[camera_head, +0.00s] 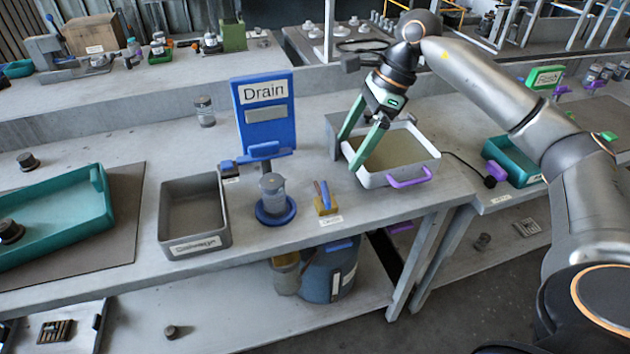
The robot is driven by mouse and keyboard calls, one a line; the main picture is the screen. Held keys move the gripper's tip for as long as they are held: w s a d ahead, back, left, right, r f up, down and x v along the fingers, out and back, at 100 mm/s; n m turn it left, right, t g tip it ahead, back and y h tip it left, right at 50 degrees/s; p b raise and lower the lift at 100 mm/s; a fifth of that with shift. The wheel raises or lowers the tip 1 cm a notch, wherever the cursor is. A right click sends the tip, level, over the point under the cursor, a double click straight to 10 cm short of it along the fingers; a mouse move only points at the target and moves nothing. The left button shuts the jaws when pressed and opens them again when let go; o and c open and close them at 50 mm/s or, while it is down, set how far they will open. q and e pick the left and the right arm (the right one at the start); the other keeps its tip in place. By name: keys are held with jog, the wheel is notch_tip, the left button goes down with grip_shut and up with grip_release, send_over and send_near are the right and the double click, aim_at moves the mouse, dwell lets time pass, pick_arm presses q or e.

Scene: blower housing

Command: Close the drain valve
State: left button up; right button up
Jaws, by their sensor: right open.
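My left gripper is not in view.
A clear jar on a blue round base (276,209) stands just left of the valve. A grey bin (166,214) and a teal tray (104,205) are further left. The white tray's purple handle (408,178) sticks out towards the front.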

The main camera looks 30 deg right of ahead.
aim_at(328, 190)
jog(key=x, duration=1.2)
jog(key=shift+d+f+p, duration=0.1)
jog(key=shift+d+p, duration=0.25)
jog(key=shift+d, duration=0.05)
jog(key=c, duration=1.1)
